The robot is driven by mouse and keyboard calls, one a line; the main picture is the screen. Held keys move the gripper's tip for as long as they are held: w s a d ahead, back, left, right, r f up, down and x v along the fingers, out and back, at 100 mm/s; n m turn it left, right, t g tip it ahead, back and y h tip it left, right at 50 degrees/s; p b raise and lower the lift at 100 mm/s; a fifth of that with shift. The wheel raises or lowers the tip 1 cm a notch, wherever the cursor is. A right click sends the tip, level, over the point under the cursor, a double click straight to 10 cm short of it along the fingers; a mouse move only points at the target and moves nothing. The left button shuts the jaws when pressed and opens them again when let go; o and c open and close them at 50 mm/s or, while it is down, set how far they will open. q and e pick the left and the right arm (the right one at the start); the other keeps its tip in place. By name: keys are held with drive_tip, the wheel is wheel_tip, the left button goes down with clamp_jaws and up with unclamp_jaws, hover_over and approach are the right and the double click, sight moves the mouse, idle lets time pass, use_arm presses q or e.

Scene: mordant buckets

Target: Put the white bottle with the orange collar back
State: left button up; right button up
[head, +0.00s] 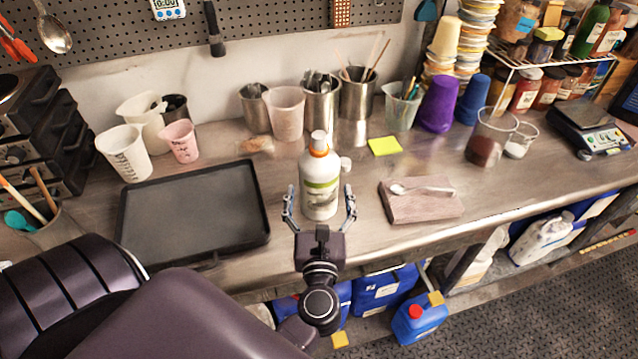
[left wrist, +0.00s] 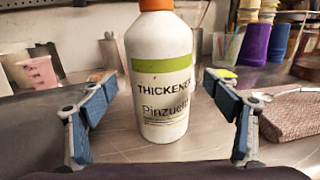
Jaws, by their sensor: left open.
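My left gripper (head: 320,207) is open, with one finger on each side of the bottle's lower part. In the left wrist view my left gripper (left wrist: 158,125) shows gaps between its blue finger pads and the bottle. The right gripper is not in view.
A black tray (head: 195,208) lies left of the bottle. Metal cups and a pink-white cup (head: 286,113) stand behind.

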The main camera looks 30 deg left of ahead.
use_arm(q)
drive_tip(key=b+v, duration=0.2)
drive_tip(key=v, duration=0.5)
drive_tip(key=shift+r, duration=0.1)
